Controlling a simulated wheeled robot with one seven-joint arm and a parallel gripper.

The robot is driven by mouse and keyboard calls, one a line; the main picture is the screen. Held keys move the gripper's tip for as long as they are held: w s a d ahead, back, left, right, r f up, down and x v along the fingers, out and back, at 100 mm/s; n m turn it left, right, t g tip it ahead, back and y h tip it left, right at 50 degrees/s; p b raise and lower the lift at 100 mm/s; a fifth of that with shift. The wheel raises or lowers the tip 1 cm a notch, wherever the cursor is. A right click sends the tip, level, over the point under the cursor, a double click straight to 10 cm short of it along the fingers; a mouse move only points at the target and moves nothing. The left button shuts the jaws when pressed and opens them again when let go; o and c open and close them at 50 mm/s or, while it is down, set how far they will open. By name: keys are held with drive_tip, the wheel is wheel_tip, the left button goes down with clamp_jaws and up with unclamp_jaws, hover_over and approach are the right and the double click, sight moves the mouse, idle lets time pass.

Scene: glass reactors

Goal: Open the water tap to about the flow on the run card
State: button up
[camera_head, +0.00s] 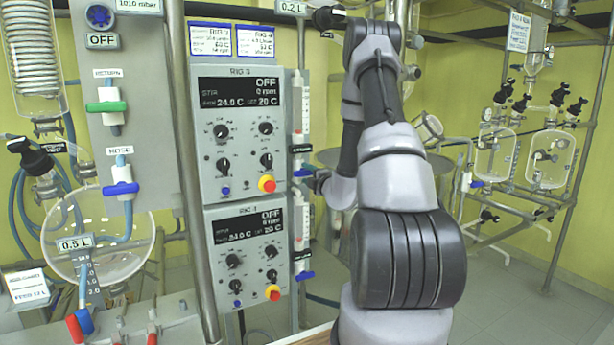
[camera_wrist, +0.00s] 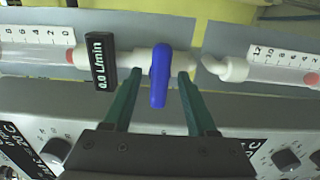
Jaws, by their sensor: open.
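In the wrist view the water tap's blue lever (camera_wrist: 158,88) sits on a white pipe fitting. The lever points down across the pipe. A black readout (camera_wrist: 100,66) left of it shows 0.0 L/min. My gripper (camera_wrist: 161,74) is open, with one green finger on each side of the lever; whether either touches it I cannot tell. In the head view my gripper (camera_head: 318,182) is partly hidden by my arm, beside a blue tap handle (camera_head: 302,173) at the upper control box's right edge. Two run cards (camera_head: 210,39) (camera_head: 255,41) hang above; their small print is unreadable.
The upper control box (camera_head: 240,95) and lower control box (camera_head: 215,215) stand left of my gripper, both showing OFF. Scaled tubes (camera_wrist: 35,52) (camera_wrist: 285,75) flank the tap. A steel pole (camera_head: 186,150) and glass vessel (camera_head: 100,235) stand left. Glass reactors (camera_head: 550,158) stand right.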

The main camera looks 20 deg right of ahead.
clamp_jaws()
drive_tip(key=shift+n, duration=0.3)
drive_tip(key=n, duration=0.3)
drive_tip(key=shift+n, duration=0.3)
drive_tip(key=n, duration=0.3)
drive_tip(key=shift+n, duration=0.4)
drive_tip(key=n, duration=0.4)
drive_tip(key=shift+n, duration=2.1)
drive_tip(key=shift+f, duration=0.1)
